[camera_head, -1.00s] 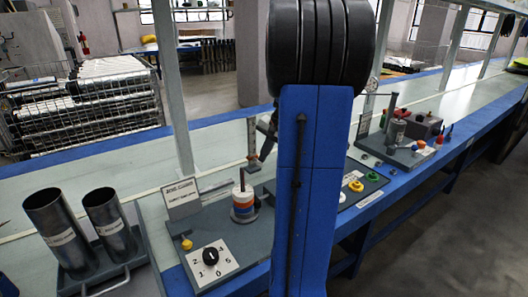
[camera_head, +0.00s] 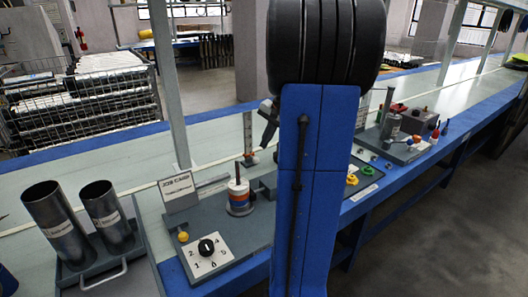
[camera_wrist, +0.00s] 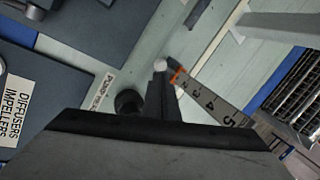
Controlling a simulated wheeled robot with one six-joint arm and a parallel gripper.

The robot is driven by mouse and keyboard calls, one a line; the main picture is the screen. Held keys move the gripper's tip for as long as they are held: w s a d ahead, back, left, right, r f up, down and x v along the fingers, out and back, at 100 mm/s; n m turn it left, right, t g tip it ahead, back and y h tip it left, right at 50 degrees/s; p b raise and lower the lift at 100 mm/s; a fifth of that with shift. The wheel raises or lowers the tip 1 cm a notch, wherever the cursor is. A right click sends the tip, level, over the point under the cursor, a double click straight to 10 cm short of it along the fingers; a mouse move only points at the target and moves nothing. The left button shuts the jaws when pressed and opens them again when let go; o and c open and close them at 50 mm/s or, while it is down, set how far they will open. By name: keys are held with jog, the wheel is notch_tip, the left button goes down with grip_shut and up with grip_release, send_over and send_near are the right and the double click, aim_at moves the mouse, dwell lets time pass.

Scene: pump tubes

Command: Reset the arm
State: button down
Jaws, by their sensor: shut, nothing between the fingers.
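My gripper (camera_head: 267,134) shows as a small dark shape just left of my blue upright arm link, above the bench. In the wrist view its narrow dark fingers (camera_wrist: 161,68) are together with nothing between them. My arm hides part of the bench behind it. A numbered scale (camera_head: 248,132) stands upright behind the grey job board; in the wrist view the scale (camera_wrist: 212,103) with its orange marker lies just right of the fingertips. I cannot tell the gap between them.
A grey board holds a dial (camera_head: 206,246), a yellow knob (camera_head: 183,237) and a stack of coloured rings (camera_head: 239,199). Two metal tubes (camera_head: 53,226) stand in a tray at left. A job card (camera_head: 178,192) stands on the board. More fixtures (camera_head: 392,122) stand at right.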

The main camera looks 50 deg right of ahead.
jog(key=v, duration=0.7)
jog(key=shift+s+r, duration=0.1)
jog(key=shift+r, duration=0.05)
